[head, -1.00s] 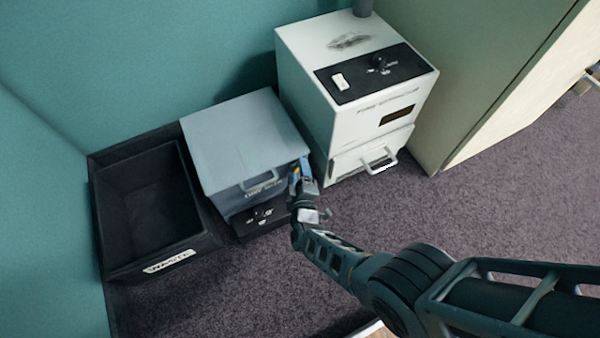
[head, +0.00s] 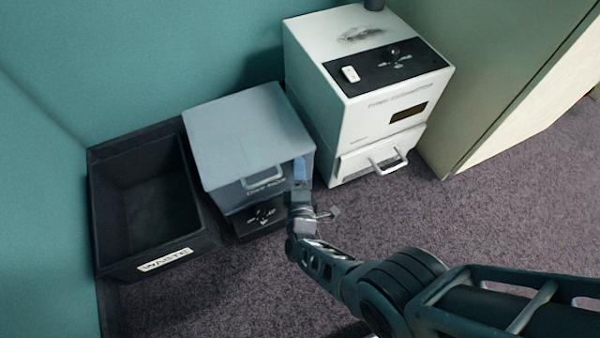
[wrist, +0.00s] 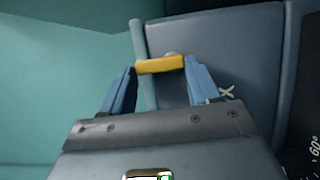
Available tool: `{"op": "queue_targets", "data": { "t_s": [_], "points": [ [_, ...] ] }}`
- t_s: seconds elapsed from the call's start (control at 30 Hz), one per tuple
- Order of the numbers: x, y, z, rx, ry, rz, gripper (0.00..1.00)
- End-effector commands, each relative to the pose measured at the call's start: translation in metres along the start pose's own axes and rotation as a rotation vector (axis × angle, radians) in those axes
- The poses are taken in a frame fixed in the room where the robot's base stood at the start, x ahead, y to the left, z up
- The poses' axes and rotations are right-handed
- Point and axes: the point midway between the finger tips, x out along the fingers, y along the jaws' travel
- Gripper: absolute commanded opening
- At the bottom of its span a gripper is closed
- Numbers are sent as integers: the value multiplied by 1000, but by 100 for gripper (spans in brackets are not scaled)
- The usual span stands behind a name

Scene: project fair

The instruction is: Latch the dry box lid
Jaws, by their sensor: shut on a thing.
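The dry box (head: 235,198) is a blue-grey box with a dark front panel and knob, standing on the floor. Its flat lid (head: 245,130) lies down over it, with a handle (head: 263,179) at the front; I cannot tell if it is fully seated. My gripper (head: 300,172) is at the box's front right corner. In the wrist view the blue fingers of my gripper (wrist: 160,68) are shut on a yellow bar, apparently the latch (wrist: 160,64). In the head view my gripper hides the latch.
A black waste bin (head: 150,255) stands open just left of the dry box. A white machine (head: 350,120) with a handled drawer stands close on the right, beside a pale cabinet (head: 480,80). Carpet (head: 420,220) in front is clear.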

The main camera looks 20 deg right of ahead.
Motion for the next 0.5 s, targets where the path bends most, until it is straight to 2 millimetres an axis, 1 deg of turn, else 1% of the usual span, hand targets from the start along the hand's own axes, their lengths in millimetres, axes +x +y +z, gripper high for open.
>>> {"op": "queue_targets", "data": {
  "t_s": [0.37,0.4,0.5],
  "points": [
    [0,-1,0,-6,1,-1,30],
    [0,-1,0,-6,1,-1,62],
    [0,-1,0,-6,1,0,72]
  ]
}}
